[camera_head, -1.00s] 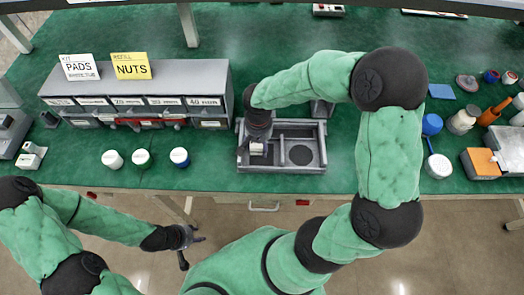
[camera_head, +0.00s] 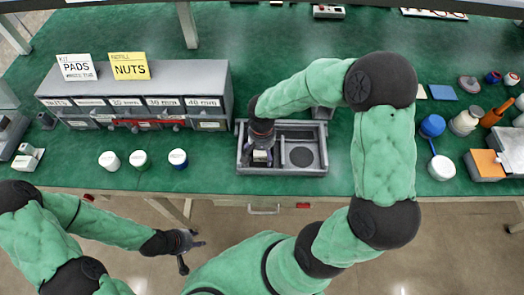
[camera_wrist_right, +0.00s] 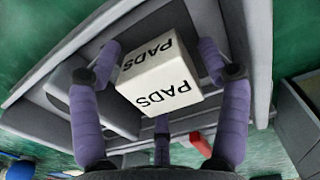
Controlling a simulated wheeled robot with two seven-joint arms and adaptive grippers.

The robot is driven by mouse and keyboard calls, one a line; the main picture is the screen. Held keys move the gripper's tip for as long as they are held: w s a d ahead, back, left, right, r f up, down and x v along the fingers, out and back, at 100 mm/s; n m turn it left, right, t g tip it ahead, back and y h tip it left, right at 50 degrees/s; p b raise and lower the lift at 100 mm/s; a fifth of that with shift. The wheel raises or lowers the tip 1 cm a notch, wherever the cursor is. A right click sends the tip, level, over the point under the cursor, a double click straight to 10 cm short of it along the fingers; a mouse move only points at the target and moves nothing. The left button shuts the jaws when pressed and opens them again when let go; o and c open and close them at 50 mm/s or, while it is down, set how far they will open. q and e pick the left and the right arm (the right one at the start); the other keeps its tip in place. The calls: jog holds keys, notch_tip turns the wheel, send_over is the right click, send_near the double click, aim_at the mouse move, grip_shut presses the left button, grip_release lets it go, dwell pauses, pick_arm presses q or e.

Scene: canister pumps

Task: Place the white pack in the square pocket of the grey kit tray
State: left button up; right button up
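The white pack (camera_wrist_right: 160,75), lettered PADS, sits between the fingers of my right gripper (camera_wrist_right: 160,62) in the right wrist view. The fingertips lie against or very close to its sides. In the head view the gripper (camera_head: 261,147) points down over the left part of the grey kit tray (camera_head: 283,171), with the pack (camera_head: 261,156) below it. The tray has a round pocket on the right. The gripper and pack hide much of the left pocket, and I cannot tell whether the pack touches its floor. My left gripper (camera_head: 190,247) is open and empty, off the table's front edge.
A grey bin rack (camera_head: 140,90) with PADS and NUTS signs stands left of the tray. Several capped canisters (camera_head: 138,160) stand in front of it. A blue-handled tool (camera_head: 432,145), jars and an orange-and-white box (camera_head: 486,165) are at the right.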

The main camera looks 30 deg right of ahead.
dwell(0.3)
jog(key=shift+r, duration=0.25)
notch_tip(320, 180, up, 12)
jog(key=p, duration=0.4)
jog(key=shift+f, duration=0.1)
